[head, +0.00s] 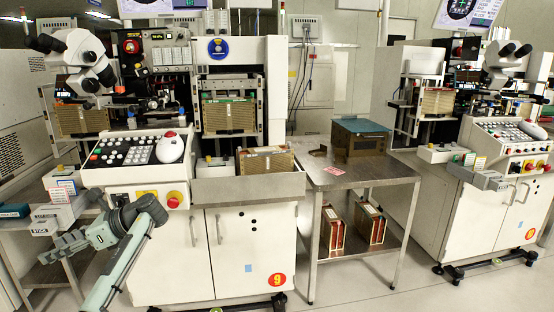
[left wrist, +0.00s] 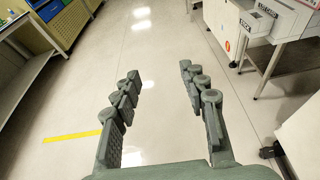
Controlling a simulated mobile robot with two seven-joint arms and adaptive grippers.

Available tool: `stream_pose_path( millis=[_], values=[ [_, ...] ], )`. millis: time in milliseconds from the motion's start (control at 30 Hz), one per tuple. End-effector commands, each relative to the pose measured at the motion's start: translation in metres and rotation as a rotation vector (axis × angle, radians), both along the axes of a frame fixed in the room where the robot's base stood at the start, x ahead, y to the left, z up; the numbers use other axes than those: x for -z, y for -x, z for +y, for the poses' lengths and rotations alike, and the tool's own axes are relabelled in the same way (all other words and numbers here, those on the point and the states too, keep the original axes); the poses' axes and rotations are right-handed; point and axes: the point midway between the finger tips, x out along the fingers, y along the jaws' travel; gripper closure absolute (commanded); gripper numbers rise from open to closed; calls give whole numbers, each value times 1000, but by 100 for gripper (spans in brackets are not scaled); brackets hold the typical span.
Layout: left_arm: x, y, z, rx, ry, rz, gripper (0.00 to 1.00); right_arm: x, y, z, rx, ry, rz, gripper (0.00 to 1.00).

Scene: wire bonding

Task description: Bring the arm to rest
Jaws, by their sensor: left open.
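My left arm reaches in at the lower left of the head view, bent at a joint in front of the machine. My left gripper (head: 55,247) points left, beside the white machine cabinet. In the left wrist view the left gripper (left wrist: 159,75) has its two fingers spread wide apart. Nothing is between them, only bare floor beyond. My right gripper shows in neither view.
The bonding machine's white cabinet (head: 245,245) stands right of my gripper. A small side table (head: 45,276) with boxes is close behind it. A steel table (head: 350,176) stands between two machines. Open floor (left wrist: 150,50) lies ahead of the fingers.

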Motion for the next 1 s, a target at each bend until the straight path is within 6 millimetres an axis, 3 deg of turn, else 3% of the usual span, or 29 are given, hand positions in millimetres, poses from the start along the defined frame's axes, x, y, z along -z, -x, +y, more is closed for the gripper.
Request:
stream_pose_path(
  millis=[100, 200, 567, 800, 1000],
  values=[
    [19, 34, 18, -27, 7, -12, 57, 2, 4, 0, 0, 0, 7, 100],
    [27, 53, 29, -37, 9, -46, 57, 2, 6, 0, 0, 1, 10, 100],
    [67, -49, 12, 84, 181, -719, 57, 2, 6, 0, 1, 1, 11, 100],
    [84, -134, -42, -21, 541, -1376, 57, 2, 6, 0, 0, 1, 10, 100],
    [72, -187, -96, -289, 923, -1825, 57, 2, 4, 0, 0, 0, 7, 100]
  ],
)
